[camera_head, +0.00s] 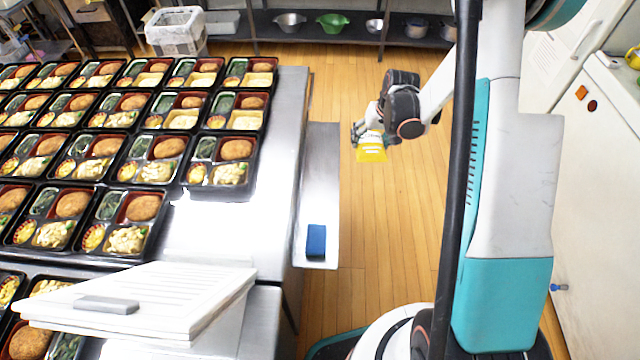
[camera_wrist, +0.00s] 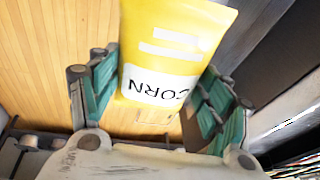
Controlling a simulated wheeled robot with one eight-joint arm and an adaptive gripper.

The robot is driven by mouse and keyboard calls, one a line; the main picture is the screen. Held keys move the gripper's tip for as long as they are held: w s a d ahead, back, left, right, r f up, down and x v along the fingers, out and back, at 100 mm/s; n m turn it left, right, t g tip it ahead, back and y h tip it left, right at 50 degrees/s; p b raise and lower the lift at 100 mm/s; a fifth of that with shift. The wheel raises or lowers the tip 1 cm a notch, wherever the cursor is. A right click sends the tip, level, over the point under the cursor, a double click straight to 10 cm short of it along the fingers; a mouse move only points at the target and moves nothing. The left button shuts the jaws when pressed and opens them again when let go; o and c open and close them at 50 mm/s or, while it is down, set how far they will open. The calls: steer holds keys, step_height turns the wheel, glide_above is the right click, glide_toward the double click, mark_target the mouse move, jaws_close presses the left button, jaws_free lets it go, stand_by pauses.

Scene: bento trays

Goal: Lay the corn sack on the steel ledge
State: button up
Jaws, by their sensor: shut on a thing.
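The corn sack (camera_wrist: 165,50) is yellow with a white label reading CORN. In the wrist view it sits between the two fingers of my gripper (camera_wrist: 160,100), which is shut on it. In the head view the sack (camera_head: 371,150) hangs under my gripper (camera_head: 362,135), above the wooden floor and to the right of the ledge. The steel ledge (camera_head: 319,180) is a narrow, lower shelf along the right side of the steel table. The sack is apart from the ledge.
A blue block (camera_head: 316,241) lies at the near end of the ledge; the rest of it is bare. The steel table (camera_head: 215,225) holds many bento trays (camera_head: 129,223). A white lidded box (camera_head: 160,290) stands at the front. A shelf with bowls (camera_head: 333,22) is at the back.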

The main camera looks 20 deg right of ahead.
steer(key=d+f+m, duration=0.1)
steer(key=d+f, duration=0.4)
steer(key=f, duration=0.2)
steer(key=b, duration=0.6)
glide_toward(320, 168)
steer(key=b+x, duration=0.2)
steer(key=x, duration=0.2)
steer(key=shift+f+b, duration=0.25)
steer(key=shift+b, duration=0.05)
steer(key=shift+w+a+f+b, duration=0.1)
steer(key=shift+a+f+b, duration=0.05)
steer(key=shift+b, duration=0.15)
steer(key=o, duration=1.2)
